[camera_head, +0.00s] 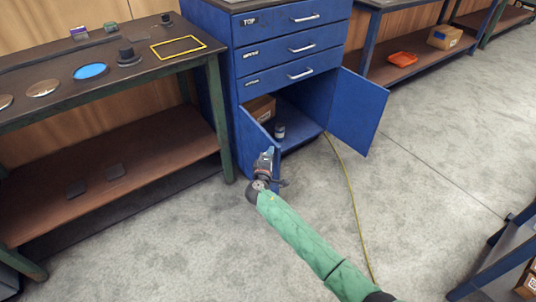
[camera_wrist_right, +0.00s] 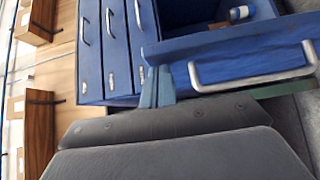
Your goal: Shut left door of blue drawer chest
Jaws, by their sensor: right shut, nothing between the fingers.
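The blue drawer chest (camera_head: 240,55) stands at the top centre of the head view, its lower cupboard open. Its left door (camera_head: 252,137) stands swung outward. In the wrist view that door (camera_wrist_right: 215,45) shows nearly edge-on with a silver bar handle (camera_wrist_right: 255,78). My right gripper (camera_head: 268,154) is shut and empty, close to the door's free edge. In the wrist view its fingertips (camera_wrist_right: 157,86) overlap the door's edge; I cannot tell whether they touch. My left gripper is not in view.
The chest's right door (camera_head: 358,112) is also open. A cardboard box (camera_head: 262,108) and a small canister (camera_head: 279,131) are inside. A workbench (camera_head: 150,68) stands left of the chest. A yellow cable (camera_head: 352,205) lies on the floor, which is otherwise clear in front.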

